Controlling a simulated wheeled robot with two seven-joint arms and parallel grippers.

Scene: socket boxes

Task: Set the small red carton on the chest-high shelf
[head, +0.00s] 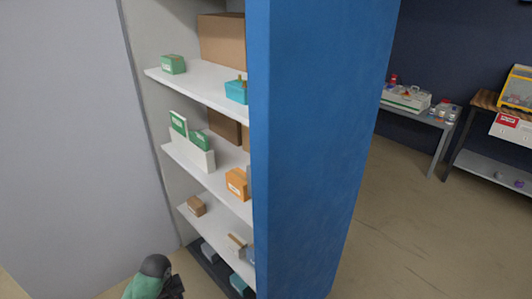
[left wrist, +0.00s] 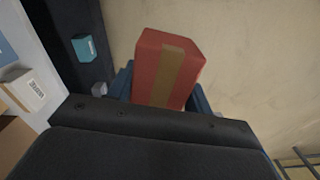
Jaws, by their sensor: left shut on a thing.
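The small red carton (left wrist: 166,68) with a brown tape strip shows in the left wrist view. My left gripper (left wrist: 162,92) is shut on it, with dark blue fingers on both sides. In the head view only my left arm shows at the bottom edge, below and in front of the shelf unit; the carton is not visible there. The shelf unit has several white boards: a top board (head: 205,82), a middle board (head: 222,190) and a lower board (head: 205,224). My right gripper is not in view.
A tall blue panel (head: 310,140) hides the shelves' right part. The middle board holds green-and-white boxes (head: 190,148) and an orange box (head: 237,183), with some bare board between. The lower board holds a brown box (head: 196,206). Tables (head: 425,115) stand far right.

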